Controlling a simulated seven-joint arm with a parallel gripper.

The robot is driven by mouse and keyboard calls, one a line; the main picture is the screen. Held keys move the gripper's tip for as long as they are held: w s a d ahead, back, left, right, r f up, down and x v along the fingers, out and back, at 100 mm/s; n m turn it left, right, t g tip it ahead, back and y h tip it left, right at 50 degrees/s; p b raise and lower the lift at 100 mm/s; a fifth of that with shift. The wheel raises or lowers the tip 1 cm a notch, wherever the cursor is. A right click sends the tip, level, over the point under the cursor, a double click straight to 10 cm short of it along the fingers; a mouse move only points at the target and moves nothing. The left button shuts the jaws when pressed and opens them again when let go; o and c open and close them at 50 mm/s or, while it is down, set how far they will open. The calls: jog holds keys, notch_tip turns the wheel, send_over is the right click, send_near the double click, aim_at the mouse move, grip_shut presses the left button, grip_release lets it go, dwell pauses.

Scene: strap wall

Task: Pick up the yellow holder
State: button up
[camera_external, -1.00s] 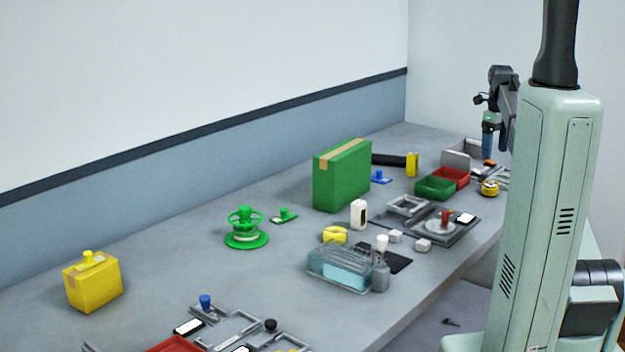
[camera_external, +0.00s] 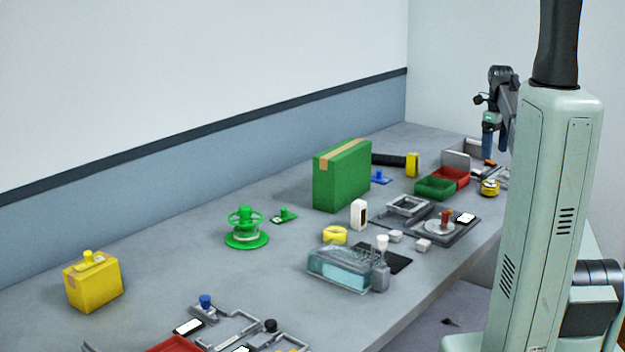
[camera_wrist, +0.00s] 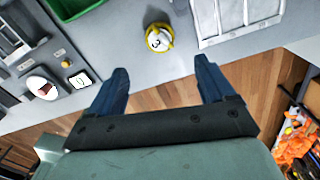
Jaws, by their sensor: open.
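A small round yellow holder (camera_external: 489,187) with a pale top and a dark band stands near the right edge of the bench. In the wrist view, the yellow holder (camera_wrist: 159,37) shows a white face with a dark mark. It lies beyond my fingertips, roughly centred between them, and apart from them. My gripper (camera_external: 490,146) hangs above the far right part of the bench. In the wrist view, my gripper (camera_wrist: 159,78) has its two blue fingers spread wide with nothing between them.
A green bin (camera_external: 436,187) and a red bin (camera_external: 455,176) stand left of the holder. A pale ribbed tray (camera_wrist: 235,18) is close on its right in the wrist view. The bench edge and wooden floor (camera_wrist: 160,92) lie below the fingers. A green box (camera_external: 341,177) stands farther left.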

jog(key=shift+c, duration=0.4)
jog(key=c, duration=0.3)
jog(key=n, duration=0.4)
send_near(413, 153)
jog(key=f, duration=1.2)
jog(key=shift+s+f, duration=0.2)
jog(key=shift+f, duration=0.15)
